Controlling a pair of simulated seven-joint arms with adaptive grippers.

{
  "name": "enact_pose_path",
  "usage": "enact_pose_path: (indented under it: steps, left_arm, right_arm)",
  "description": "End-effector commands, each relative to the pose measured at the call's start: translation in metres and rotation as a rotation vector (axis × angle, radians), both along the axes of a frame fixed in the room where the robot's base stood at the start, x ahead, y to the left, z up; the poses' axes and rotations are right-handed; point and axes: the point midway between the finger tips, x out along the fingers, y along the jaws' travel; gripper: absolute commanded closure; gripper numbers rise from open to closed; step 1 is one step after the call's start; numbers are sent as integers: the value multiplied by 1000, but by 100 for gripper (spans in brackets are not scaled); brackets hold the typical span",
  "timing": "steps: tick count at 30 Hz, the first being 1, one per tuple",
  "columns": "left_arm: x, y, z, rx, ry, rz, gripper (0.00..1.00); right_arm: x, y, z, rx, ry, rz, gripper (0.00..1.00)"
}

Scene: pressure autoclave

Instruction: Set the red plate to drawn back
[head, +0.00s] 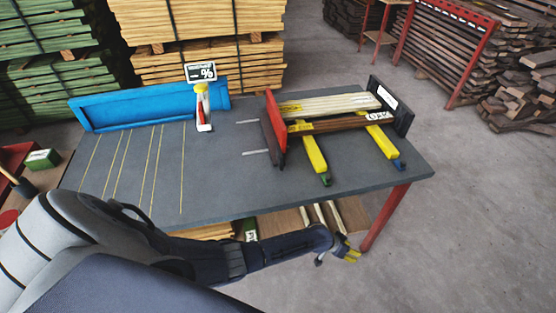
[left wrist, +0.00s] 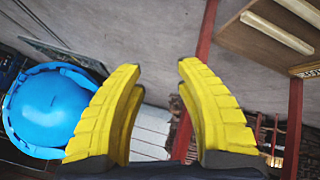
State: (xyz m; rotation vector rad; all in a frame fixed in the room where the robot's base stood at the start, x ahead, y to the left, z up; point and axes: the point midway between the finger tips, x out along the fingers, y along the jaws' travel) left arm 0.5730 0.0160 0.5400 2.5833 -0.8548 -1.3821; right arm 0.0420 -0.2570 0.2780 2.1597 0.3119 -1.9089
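The red plate (head: 274,124) stands upright on the grey table, at the left end of a press-like fixture. A dark block sits on its left side, and two thin metal rods (head: 255,153) stick out to the left. Pale and brown boards (head: 330,104) lie between the red plate and a black end plate (head: 391,105); I cannot tell if the red plate touches them. My left gripper (head: 338,254) is low in front of the table's front edge, well apart from the plate. In the left wrist view its yellow fingers (left wrist: 160,70) are open with nothing between them. My right gripper is not in view.
Two yellow bars (head: 315,153) reach toward the table's front edge. A blue panel (head: 150,106) and a small device with a sign (head: 203,106) stand at the back left. The table's left half, marked with yellow lines, is clear. A red leg (head: 384,217) stands near my gripper.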

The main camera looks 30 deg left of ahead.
Motion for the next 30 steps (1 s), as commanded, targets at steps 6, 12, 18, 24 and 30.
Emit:
enact_pose_path:
  steps: [6,12,18,24,30]
  left_arm:
    - [58,-89,144,-153,-53,-202,66]
    - [68,-98,233,-129,-92,-445,66]
    - [81,-2,287,118,-192,-764,66]
    - [81,117,350,396,-269,-1114,66]
    - [59,235,414,638,-285,-1483,66]
  right_arm:
    - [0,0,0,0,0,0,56]
    - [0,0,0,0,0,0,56]
    - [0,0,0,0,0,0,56]
    - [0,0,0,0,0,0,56]
    - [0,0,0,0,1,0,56]
